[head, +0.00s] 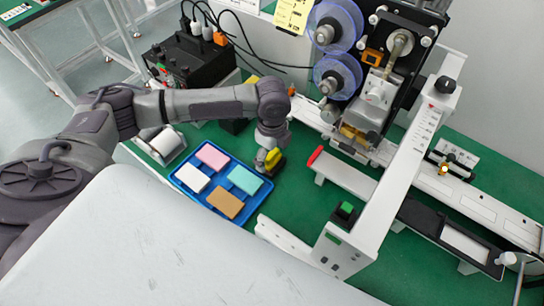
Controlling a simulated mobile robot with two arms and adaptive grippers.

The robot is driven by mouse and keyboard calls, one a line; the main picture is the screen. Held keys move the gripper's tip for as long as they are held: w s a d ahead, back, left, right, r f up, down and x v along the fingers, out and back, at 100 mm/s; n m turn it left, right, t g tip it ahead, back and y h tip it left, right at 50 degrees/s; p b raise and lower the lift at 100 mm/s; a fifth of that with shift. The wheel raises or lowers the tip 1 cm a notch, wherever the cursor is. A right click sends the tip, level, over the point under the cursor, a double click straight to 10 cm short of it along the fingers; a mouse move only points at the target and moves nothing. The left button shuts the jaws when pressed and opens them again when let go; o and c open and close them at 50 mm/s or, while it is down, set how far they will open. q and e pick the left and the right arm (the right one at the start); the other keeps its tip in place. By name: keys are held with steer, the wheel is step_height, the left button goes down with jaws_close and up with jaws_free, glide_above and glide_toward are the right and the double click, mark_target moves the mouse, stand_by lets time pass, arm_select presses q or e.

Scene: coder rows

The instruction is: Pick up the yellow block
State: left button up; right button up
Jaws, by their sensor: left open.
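My left gripper (270,160) points down just beyond the upper right corner of the blue tray (228,215). It is open. A small yellow patch with black beside it shows at its fingertips; I cannot tell whether this is the yellow block or part of the gripper. No yellow block shows in the tray. The tray holds a pink block (212,156), a white block (191,179), a teal block (245,180) and a brown block (225,202). Another yellow thing (253,79) shows partly behind my left arm, too hidden to identify. My right gripper is not in view.
A coder machine with blue clear reels (336,75) stands behind and right of my gripper. A white frame (405,170) rises over the green table (300,200). A black power box (190,65) is at the back left, and a white roll holder (160,145) is left of the tray.

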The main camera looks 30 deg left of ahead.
arm_select(q)
steer(key=c, duration=1.2)
steer(key=shift+c, duration=0.2)
